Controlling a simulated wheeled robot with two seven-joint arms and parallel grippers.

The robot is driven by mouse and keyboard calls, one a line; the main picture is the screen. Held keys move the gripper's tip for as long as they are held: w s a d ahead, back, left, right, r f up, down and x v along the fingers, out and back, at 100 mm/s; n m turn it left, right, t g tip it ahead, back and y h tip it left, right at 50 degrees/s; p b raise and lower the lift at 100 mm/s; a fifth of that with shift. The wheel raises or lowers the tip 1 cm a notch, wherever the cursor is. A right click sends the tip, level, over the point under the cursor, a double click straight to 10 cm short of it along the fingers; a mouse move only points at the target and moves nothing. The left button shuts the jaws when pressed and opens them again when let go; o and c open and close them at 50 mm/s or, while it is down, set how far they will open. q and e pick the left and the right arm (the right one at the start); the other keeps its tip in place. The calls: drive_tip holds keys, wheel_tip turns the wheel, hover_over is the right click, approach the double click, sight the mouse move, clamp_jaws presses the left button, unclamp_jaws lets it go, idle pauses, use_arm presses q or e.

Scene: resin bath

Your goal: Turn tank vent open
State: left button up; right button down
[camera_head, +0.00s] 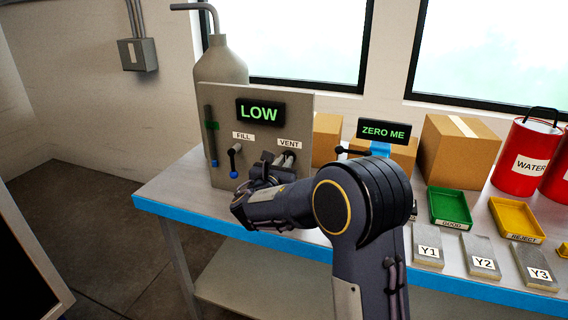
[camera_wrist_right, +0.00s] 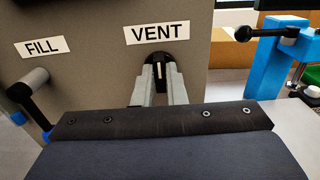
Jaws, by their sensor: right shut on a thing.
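The grey tank panel (camera_head: 308,120) stands on the bench and carries a screen (camera_head: 260,111) reading LOW. Below the VENT label (camera_head: 289,143) is the vent valve (camera_head: 289,156), partly hidden by my right gripper (camera_head: 276,164). In the right wrist view, the fingers (camera_wrist_right: 159,78) close together just below the VENT label (camera_wrist_right: 157,33), shut on the vent handle, of which little shows between them. The fill valve (camera_head: 234,160) is to the left, with its blue-tipped lever hanging down; it also shows in the right wrist view (camera_wrist_right: 30,92). My left gripper is not in view.
A blue stand (camera_wrist_right: 265,55) with a black-knobbed lever is close to the right of the panel, with a ZERO ME screen (camera_head: 384,131). Green (camera_head: 434,219) and yellow (camera_head: 494,231) trays, labelled blocks, boxes and red WATER buckets (camera_head: 527,152) fill the bench further right.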

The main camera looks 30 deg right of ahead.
drive_tip(key=shift+s+f+m+b, duration=0.1)
drive_tip(key=shift+f+m+b, duration=0.1)
drive_tip(key=shift+m+b, duration=4.95)
drive_tip(key=shift+s+f+m+b, duration=0.15)
drive_tip(key=shift+m+b, duration=3.6)
drive_tip(key=shift+b, duration=2.8)
drive_tip(key=shift+w+d, duration=0.1)
drive_tip(key=c, duration=1.5)
unclamp_jaws()
drive_tip(key=shift+r, duration=0.1)
